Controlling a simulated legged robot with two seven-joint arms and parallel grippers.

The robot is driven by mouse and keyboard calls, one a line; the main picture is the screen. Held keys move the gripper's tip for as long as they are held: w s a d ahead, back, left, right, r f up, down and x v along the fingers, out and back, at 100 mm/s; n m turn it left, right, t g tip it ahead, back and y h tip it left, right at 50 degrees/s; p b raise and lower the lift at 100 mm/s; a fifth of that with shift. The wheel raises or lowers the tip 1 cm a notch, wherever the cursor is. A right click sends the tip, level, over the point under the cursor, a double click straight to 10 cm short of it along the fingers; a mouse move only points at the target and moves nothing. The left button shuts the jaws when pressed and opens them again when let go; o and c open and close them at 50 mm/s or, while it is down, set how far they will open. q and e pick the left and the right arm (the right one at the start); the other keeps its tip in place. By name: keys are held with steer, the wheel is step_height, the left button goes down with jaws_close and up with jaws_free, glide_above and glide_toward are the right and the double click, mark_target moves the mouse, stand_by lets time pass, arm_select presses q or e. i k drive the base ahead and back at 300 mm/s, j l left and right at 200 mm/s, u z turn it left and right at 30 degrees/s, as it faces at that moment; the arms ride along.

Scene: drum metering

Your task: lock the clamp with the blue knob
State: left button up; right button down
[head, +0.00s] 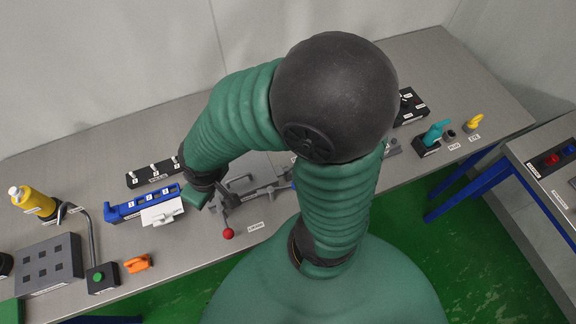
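A grey toggle clamp (262,190) lies on the bench in the middle, partly behind my arm. A lever with a red ball knob (228,234) sticks out toward me at its left end. A small bit of blue (293,184) shows at the clamp's right end beside my arm; the arm hides most of that area, so I cannot tell whether it is the blue knob. My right gripper (200,196) is above the bench, between the blue rack and the red-knobbed lever. Its fingers are too small and covered to tell whether they are open. My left gripper is out of view.
A blue rack (142,204) with a white card stands just left of the gripper. A yellow bottle (32,201), a green-button box (101,278) and an orange item (138,264) are further left. A teal valve handle (435,132) is at right.

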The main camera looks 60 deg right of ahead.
mark_target(270, 190)
steer(key=z, duration=1.85)
steer(key=k+u, duration=0.1)
steer(key=u, duration=0.35)
